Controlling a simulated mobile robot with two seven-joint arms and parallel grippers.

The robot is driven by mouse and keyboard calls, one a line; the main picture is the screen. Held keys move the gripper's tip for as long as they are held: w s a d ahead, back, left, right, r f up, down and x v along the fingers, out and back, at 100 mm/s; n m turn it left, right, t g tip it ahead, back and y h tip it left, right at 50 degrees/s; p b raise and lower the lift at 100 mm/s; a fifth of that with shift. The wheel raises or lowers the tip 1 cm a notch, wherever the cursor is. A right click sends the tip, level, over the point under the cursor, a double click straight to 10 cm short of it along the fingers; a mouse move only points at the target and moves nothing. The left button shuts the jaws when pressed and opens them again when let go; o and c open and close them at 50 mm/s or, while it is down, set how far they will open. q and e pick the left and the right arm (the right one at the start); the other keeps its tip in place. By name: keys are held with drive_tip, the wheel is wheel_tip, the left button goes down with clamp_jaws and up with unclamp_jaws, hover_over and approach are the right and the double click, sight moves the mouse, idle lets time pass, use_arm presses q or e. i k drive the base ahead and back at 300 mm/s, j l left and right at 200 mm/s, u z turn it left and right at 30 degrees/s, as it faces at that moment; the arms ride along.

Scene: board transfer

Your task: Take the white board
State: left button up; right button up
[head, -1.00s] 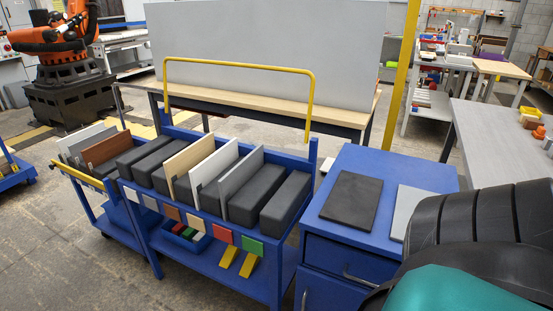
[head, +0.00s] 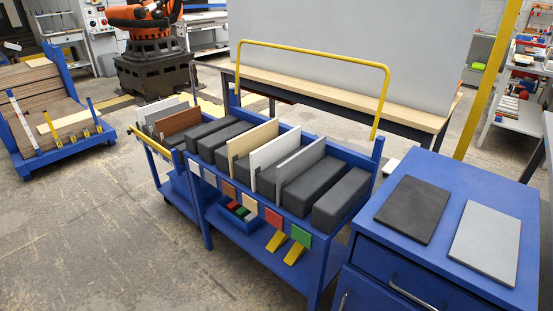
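A white board (head: 274,151) stands upright in a slot of the blue cart (head: 335,238), between a beige board (head: 252,143) on its left and a grey board (head: 303,155) on its right. Its lower part is hidden by the cart's contents. Another whitish board (head: 165,110) stands in the smaller cart at the left, near a brown board (head: 180,120). Neither of my grippers is in view.
Dark grey blocks (head: 341,199) fill other slots of the cart. A yellow handle (head: 310,52) arches over its back. A blue cabinet (head: 465,180) on the right bears a black panel (head: 413,209) and a grey panel (head: 485,243). Floor at the left front is clear.

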sight(264, 157)
drive_tip(key=i+j+z, duration=0.1)
drive_tip(key=i+j, duration=0.4)
drive_tip(key=i+j+z, duration=0.1)
drive_tip(key=i+j, duration=0.4)
drive_tip(key=j, duration=0.3)
